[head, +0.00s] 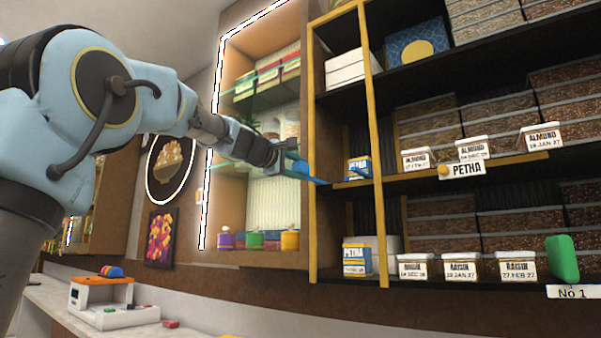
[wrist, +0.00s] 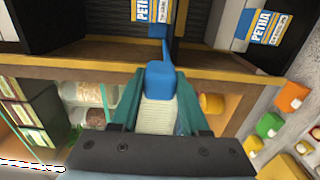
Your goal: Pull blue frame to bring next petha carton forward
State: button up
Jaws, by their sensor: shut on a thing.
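My gripper (head: 289,162) is at the left side of the shelf unit, level with its middle shelf. In the wrist view my gripper (wrist: 158,96) is shut on the blue frame (wrist: 160,74), whose narrow stem runs toward the shelf. In the head view the blue frame (head: 311,175) reaches from the fingers toward a blue, white and yellow petha carton (head: 358,168) on the middle shelf. That carton (wrist: 152,11) is cut off at the top of the wrist view, near the frame's far end. A second petha carton (head: 356,262) stands on the lower shelf.
A yellow upright (head: 374,120) and shelf edges border the bay. Almond boxes (head: 472,149) and raisin boxes (head: 460,268) line the shelves to the right, with a PETHA label (head: 466,170). A lit glass-shelved cabinet (head: 262,110) is behind my gripper.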

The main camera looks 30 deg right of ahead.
jog(key=shift+b+v, duration=1.35)
jog(key=shift+v, duration=0.95)
jog(key=o, duration=1.4)
jog(key=shift+b+v, duration=0.8)
jog(key=shift+v, duration=0.4)
jog(key=shift+b+v, duration=1.3)
jog(key=shift+v, duration=1.45)
